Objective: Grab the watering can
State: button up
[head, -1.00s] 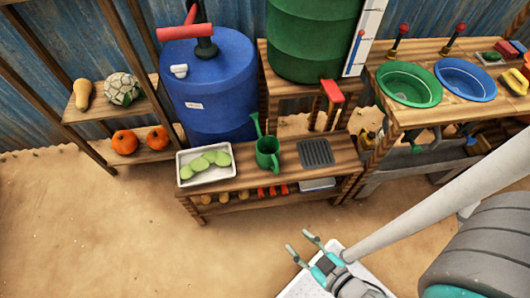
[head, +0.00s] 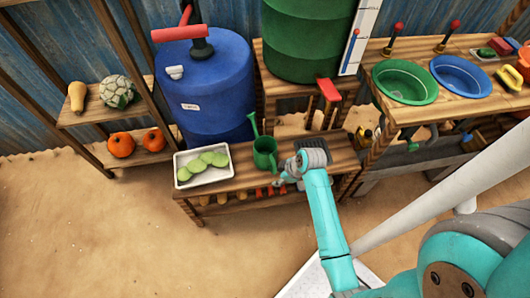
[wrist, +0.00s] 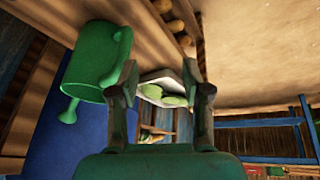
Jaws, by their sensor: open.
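The green watering can (head: 265,153) stands upright on the low wooden bench (head: 233,182), its long spout pointing up and left. In the wrist view the watering can (wrist: 90,58) shows at the upper left, its handle close to the left finger. My gripper (head: 278,183) is just right of and in front of the can, over the bench's front edge, partly hidden by my wrist. In the wrist view my gripper (wrist: 163,78) is open, with nothing between its fingers. I cannot tell if the left finger touches the handle.
A white tray (head: 178,180) with green slices sits left of the can. A dark grille (head: 318,145) lies to the right, partly behind my wrist. A blue barrel (head: 207,95) and a green barrel (head: 305,40) stand behind. Sandy ground (head: 120,225) in front is clear.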

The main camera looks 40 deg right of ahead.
aim_at(275, 169)
jog(key=w+d+r+n+g+y, duration=0.1)
jog(key=w+d+r, duration=0.15)
jog(key=d, duration=0.25)
jog(key=shift+n, duration=0.3)
jog(key=x, duration=1)
jog(key=shift+d+f, duration=0.1)
jog(key=shift+d, duration=0.15)
grip_shut()
